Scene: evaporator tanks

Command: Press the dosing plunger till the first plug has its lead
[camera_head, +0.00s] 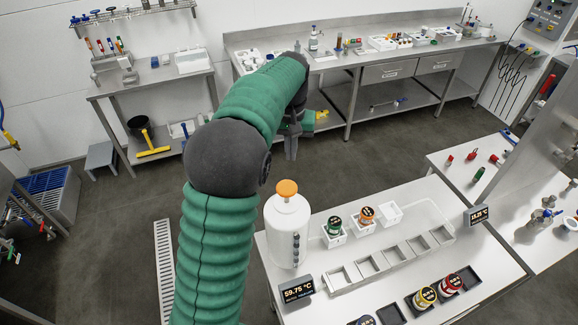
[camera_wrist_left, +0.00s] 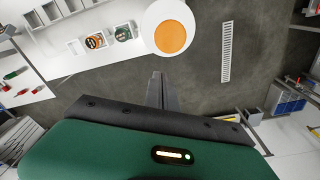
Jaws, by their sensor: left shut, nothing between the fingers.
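The dosing plunger shows as an orange cap (camera_head: 286,188) on top of a white dispenser bottle (camera_head: 284,232) at the table's left end. In the left wrist view the orange cap (camera_wrist_left: 171,37) sits at the top, seen from above. My left gripper (camera_head: 291,155) is shut and empty, beyond and above the bottle in the head view, apart from the cap. Its closed fingers (camera_wrist_left: 158,88) point toward the cap in the left wrist view. A green-marked round plug (camera_head: 334,224) and an orange-marked one (camera_head: 367,214) sit in white holders right of the bottle. My right gripper is out of view.
An empty white holder (camera_head: 390,212) stands beside the plugs. A row of empty square compartments (camera_head: 392,259) lies in front. A display (camera_head: 297,289) reads 59.75 °C. Yellow and red round plugs (camera_head: 452,284) are at the front. Grey floor (camera_head: 120,225) is open to the left.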

